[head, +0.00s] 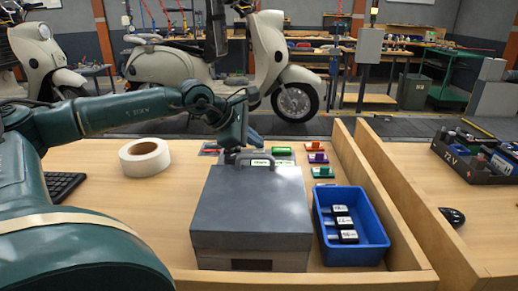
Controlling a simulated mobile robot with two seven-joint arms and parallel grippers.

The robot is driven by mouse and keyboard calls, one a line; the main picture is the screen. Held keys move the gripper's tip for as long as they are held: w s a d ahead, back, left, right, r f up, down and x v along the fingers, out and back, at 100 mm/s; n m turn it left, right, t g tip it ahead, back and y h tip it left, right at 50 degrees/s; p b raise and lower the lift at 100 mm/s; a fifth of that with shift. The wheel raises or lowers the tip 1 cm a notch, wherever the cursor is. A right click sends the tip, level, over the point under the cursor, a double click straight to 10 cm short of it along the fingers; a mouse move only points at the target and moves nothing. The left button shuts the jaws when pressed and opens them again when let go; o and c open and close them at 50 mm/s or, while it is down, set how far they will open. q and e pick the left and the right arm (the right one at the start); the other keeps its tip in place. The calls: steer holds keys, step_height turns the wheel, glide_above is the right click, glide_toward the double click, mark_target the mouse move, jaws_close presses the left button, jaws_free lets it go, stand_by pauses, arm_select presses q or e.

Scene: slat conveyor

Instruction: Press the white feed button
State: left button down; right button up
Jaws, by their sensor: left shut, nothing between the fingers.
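I cannot make out a white feed button in the head view. My left gripper (232,153) is shut and empty, pointing down at the back of the grey box (250,208), by its handle (256,158). I cannot tell whether it touches the box. The gripper and the box hide part of the table behind them. A white label with dark writing shows just behind the box. My right gripper is not in view.
A blue bin (327,253) with several black-and-white items stands right of the box. A tape roll (144,158) stands left. A wooden wall (385,205) edges the right side.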

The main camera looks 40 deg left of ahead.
mark_target(255, 151)
arm_select(q)
steer(key=shift+r, duration=0.75)
steer(key=shift+r+p, duration=1.55)
steer(key=shift+r, duration=1)
